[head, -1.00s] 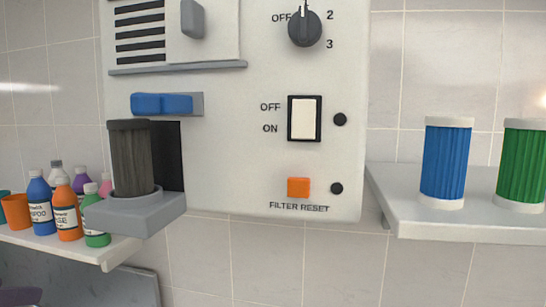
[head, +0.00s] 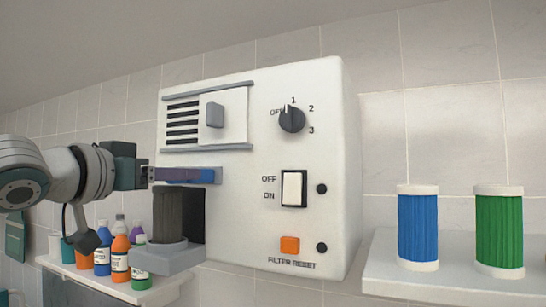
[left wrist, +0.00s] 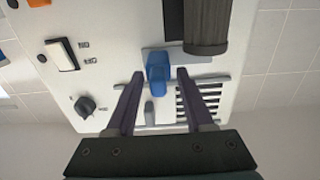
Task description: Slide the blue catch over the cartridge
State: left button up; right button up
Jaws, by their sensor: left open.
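The blue catch (head: 207,175) sits on a grey plate on the front of the white machine, above the cartridge. It also shows in the left wrist view (left wrist: 158,74). The dark grey cartridge (head: 168,214) stands upright in a grey holder sticking out before a dark opening; part of it shows in the left wrist view (left wrist: 208,25). My left gripper (head: 200,175) is at the catch. In the left wrist view its two purple fingers (left wrist: 160,74) are open, one on each side of the catch, with gaps. In the head view the fingers partly hide the catch. My right gripper is not in view.
The machine has a knob (head: 292,118), a white rocker switch (head: 293,188) and an orange reset button (head: 290,244). A right shelf (head: 400,282) bears a blue cartridge (head: 418,228) and a green one (head: 499,232). Several bottles (head: 120,258) stand on a left shelf behind my arm.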

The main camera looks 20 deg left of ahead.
pick_arm(q)
jog(key=shift+w+d+p, duration=0.15)
jog(key=shift+w+p, duration=0.15)
jog(key=shift+w, duration=0.5)
jog(key=shift+w+d+p, duration=0.1)
jog(key=shift+w+p, duration=0.2)
jog(key=shift+w, duration=0.45)
jog(key=shift+c, duration=0.4)
grip_shut()
